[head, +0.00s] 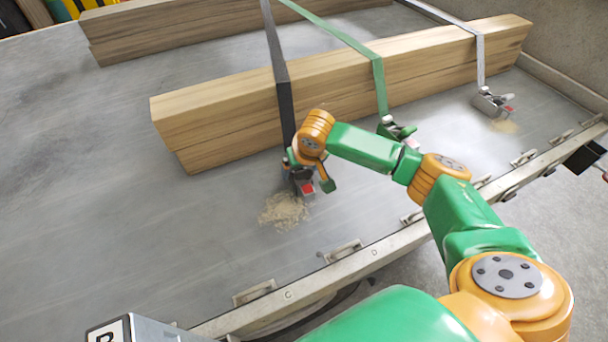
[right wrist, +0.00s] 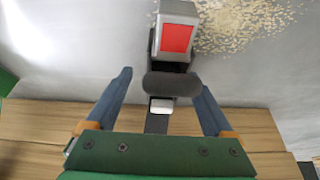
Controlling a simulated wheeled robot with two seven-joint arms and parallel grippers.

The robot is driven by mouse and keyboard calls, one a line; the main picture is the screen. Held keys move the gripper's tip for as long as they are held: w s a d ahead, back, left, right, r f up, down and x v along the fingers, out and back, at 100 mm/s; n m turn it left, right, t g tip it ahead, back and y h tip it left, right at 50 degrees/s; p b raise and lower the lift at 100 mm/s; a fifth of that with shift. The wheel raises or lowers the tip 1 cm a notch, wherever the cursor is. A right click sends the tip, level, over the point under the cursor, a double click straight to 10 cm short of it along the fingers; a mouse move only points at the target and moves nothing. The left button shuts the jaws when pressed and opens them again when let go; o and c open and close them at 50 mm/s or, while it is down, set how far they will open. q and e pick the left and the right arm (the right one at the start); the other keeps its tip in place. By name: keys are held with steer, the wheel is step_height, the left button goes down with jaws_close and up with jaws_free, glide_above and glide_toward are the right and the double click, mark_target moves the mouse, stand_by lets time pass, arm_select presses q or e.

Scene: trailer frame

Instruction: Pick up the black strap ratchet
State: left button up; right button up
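The black strap (head: 277,75) runs down over the front timber stack to its ratchet (head: 304,187), a grey metal body with a red face, low on the trailer bed. My right gripper (right wrist: 158,75) is open. In the right wrist view, the ratchet's dark rounded handle (right wrist: 173,85) lies between the fingertips, and the grey body with the red face (right wrist: 176,38) extends beyond them. Gaps show on both sides of the ratchet, with no clear finger contact. In the head view my right wrist partly hides the ratchet. My left gripper is not in view.
Sawdust (head: 284,211) lies beside the ratchet. The front timber stack (head: 215,115) stands close behind it. A green strap ratchet (head: 393,130) and a grey strap ratchet (head: 492,103) are to the right. The trailer's edge rail (head: 385,235) runs in front. The left bed is clear.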

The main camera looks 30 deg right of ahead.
steer(key=shift+s+r, duration=0.1)
steer(key=shift+s, duration=0.05)
steer(key=c, duration=1.1)
steer(key=shift+a, duration=0.1)
jaws_close()
steer(key=shift+w, duration=0.2)
steer(key=shift+a, duration=0.1)
